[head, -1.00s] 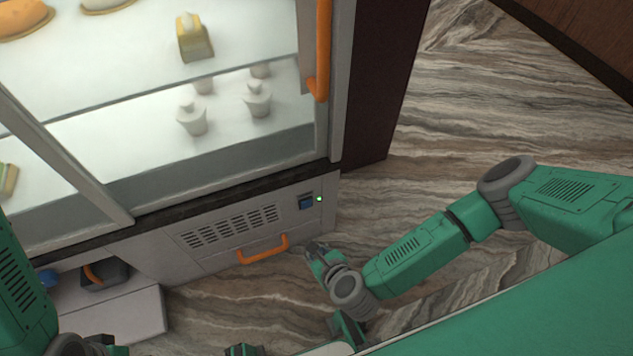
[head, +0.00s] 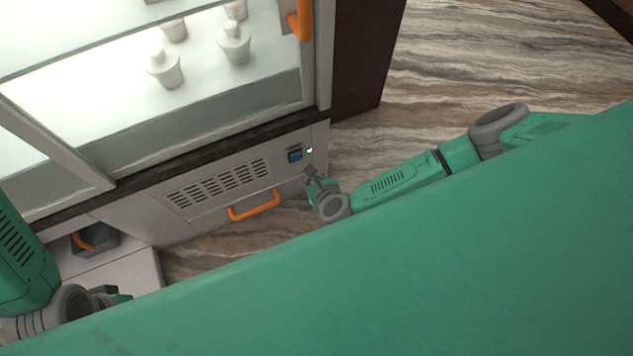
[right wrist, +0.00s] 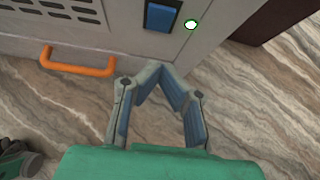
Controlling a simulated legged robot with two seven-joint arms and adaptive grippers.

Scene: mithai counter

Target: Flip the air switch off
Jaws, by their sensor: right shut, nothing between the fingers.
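The air switch (head: 295,156) is a blue rocker in a dark frame on the grey lower panel of the display case. My right gripper (head: 309,171) is shut and empty, just below the switch. Its fingertips (right wrist: 163,72) meet below the switch in the wrist view and look apart from it. My left gripper (head: 112,295) is at the lower left, partly hidden; its jaws are unclear.
An orange handle (head: 255,206) sticks out of the panel (head: 215,212) left of my right gripper, below a slotted vent (head: 218,182). A dark object with an orange handle (head: 84,242) stands at the left on a pale surface. Marbled floor (head: 450,70) is open at the right.

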